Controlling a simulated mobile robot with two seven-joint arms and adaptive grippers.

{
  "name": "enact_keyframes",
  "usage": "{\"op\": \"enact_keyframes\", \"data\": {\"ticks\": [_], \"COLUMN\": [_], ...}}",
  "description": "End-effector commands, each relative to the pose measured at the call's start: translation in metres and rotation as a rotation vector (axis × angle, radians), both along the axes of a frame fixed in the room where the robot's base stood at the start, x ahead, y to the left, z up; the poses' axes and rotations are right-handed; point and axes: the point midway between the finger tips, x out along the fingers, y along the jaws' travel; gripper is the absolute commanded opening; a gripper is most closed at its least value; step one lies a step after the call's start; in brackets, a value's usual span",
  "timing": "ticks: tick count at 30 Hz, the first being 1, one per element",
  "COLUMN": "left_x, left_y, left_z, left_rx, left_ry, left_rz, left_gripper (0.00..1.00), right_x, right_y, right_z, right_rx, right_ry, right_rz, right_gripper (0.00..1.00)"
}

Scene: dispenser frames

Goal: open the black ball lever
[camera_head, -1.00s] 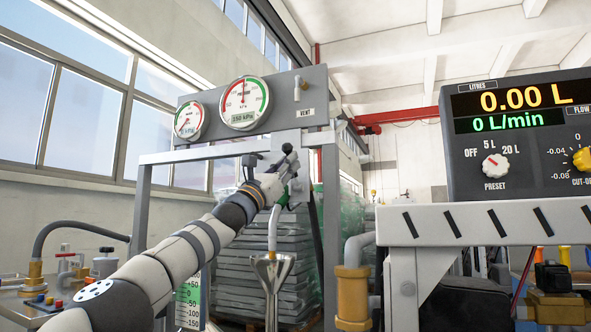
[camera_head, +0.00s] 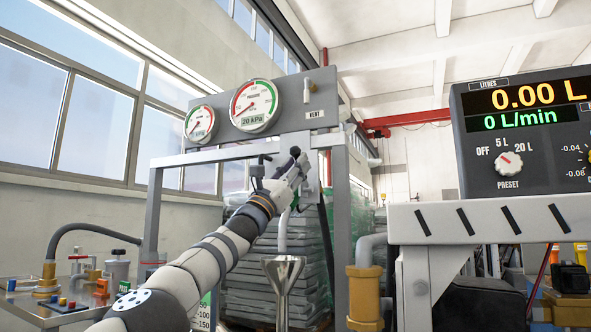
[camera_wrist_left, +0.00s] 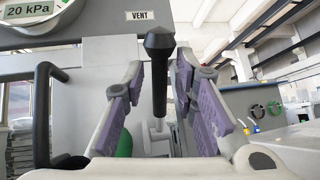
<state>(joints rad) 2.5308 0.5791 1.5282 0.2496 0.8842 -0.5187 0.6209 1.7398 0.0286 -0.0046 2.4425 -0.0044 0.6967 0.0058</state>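The black ball lever (camera_wrist_left: 158,80) stands upright in the left wrist view, its dark knob at the top and its shaft below. My left gripper (camera_wrist_left: 160,70) is open, with one purple-padded finger on each side of the lever. Gaps show between the pads and the shaft. In the head view my left gripper (camera_head: 291,172) is raised in front of the grey gauge frame, below the VENT label. It hides most of the lever there. My right gripper is in neither view.
The gauge panel (camera_head: 287,108) has a large dial (camera_head: 256,104) reading 20 kPa. A steel funnel (camera_head: 283,268) stands below my arm. A black looped bar (camera_wrist_left: 42,105) is left of the gripper. The grey meter box (camera_head: 520,140) stands at right.

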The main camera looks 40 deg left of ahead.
Motion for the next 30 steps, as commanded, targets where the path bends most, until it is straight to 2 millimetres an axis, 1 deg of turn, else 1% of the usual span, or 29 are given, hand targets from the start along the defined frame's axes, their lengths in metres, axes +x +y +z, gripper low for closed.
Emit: {"op": "enact_keyframes", "data": {"ticks": [8,12,17,18,20,23,29,30], "left_x": [0.001,0.001,-0.007,-0.011,-0.015,-0.030,-0.074,-0.084], "left_y": [0.000,0.002,0.003,0.002,0.003,0.005,0.006,0.005], "left_z": [-0.002,-0.006,-0.013,-0.013,-0.021,-0.026,-0.026,-0.025], "left_rx": [0.003,-0.001,-0.003,0.001,-0.002,-0.009,-0.006,0.003], "left_ry": [0.005,0.006,0.006,0.004,0.007,0.005,0.007,0.007], "left_rz": [0.003,0.001,0.001,0.001,0.000,0.001,0.001,0.000], "left_gripper": [0.33,0.33,0.33,0.33,0.33,0.33,0.33,0.33], "right_x": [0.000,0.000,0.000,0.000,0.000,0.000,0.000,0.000], "right_y": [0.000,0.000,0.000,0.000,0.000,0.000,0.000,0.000], "right_z": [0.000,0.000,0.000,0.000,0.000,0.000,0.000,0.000], "right_rx": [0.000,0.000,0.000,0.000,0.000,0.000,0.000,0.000], "right_ry": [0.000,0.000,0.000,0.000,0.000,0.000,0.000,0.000], "right_rz": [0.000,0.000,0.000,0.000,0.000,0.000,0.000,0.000], "right_gripper": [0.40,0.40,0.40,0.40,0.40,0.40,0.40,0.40]}}
